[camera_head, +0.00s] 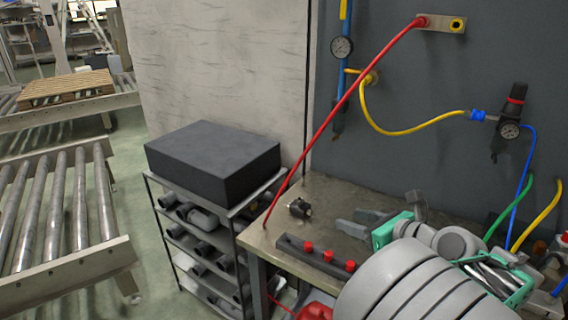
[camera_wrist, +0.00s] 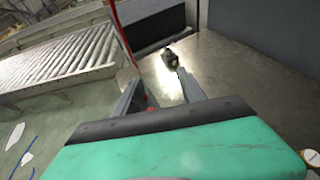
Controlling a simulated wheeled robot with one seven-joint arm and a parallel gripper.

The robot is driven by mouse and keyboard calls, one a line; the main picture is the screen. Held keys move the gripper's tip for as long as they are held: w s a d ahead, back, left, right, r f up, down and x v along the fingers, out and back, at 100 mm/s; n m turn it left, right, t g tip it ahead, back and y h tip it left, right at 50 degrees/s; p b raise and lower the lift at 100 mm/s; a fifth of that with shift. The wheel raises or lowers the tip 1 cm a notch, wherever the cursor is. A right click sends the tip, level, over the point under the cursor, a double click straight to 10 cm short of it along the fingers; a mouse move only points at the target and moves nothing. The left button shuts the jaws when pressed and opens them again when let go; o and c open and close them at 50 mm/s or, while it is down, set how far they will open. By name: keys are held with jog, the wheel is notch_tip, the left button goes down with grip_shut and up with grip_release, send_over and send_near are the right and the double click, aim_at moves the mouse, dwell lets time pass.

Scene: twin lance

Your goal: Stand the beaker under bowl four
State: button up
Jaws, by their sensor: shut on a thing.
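My gripper (camera_head: 357,222) is over the metal workbench (camera_head: 335,197), its grey fingers pointing left in the head view. No beaker can be picked out in either view. A regulator (camera_head: 514,105) with a gauge hangs on the dark wall panel at the right. I cannot tell any bowl numbered four. A small dark fitting (camera_head: 299,208) lies on the bench, beyond the fingertips in the wrist view (camera_wrist: 170,58).
A dark bar with red knobs (camera_head: 318,251) lies along the bench's front edge. A red hose (camera_head: 345,112) slants from the wall to the bench. A shelf rack (camera_head: 204,240) with a black block (camera_head: 212,158) and roller conveyors (camera_head: 60,215) stand left. Coloured hoses hang at right.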

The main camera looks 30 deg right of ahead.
jog(key=w+a+f+n+y+p, duration=0.1)
jog(key=w+a+f+p, duration=0.15)
jog(key=w+a, duration=1.05)
jog(key=w+a+f+y, duration=0.1)
jog(key=w+a, duration=0.1)
jog(key=a, duration=0.5)
jog(key=w+a+f+n, duration=0.1)
jog(key=a+f, duration=0.1)
jog(key=a, duration=0.5)
jog(key=shift+w+a+f+g+y+p, duration=0.25)
jog(key=shift+w+a+g+y+p, duration=0.05)
jog(key=shift+w+a+y+p, duration=0.1)
